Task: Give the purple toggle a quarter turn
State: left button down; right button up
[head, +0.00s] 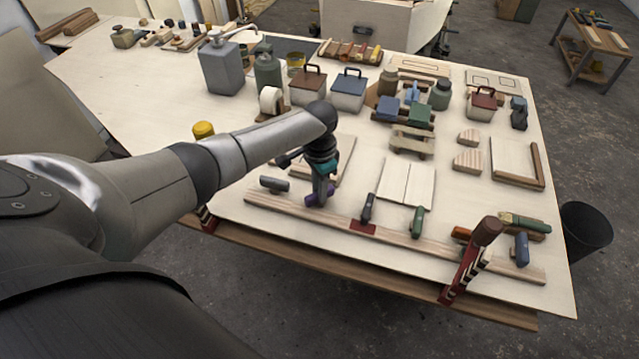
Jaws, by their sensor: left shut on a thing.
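The purple toggle (313,201) is on the long wooden rail (390,236) near the front edge of the table. My left gripper (320,194) comes down on it from above and is shut on it. Purple shows below and beside the jaws, but much of the toggle is hidden by them, so its exact angle is hard to tell. My right gripper is not in view.
A grey toggle (274,184) lies left of the purple one. A dark toggle (367,207) with a red plate and a green toggle (416,222) stand to the right. A red clamp (470,264) rises at the front edge. Pale boards (406,183) lie behind.

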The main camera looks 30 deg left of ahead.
pick_arm(q)
jog(key=m, duration=0.4)
jog(key=shift+r+m+p, duration=0.1)
jog(key=shift+m+p, duration=0.2)
jog(key=shift+p, duration=0.1)
jog(key=m, duration=0.4)
jog(key=shift+m, duration=0.4)
jog(key=c, duration=0.8)
grip_release()
jog(key=shift+o, duration=0.2)
notch_tip(320, 180, up, 15)
jog(key=p, duration=0.1)
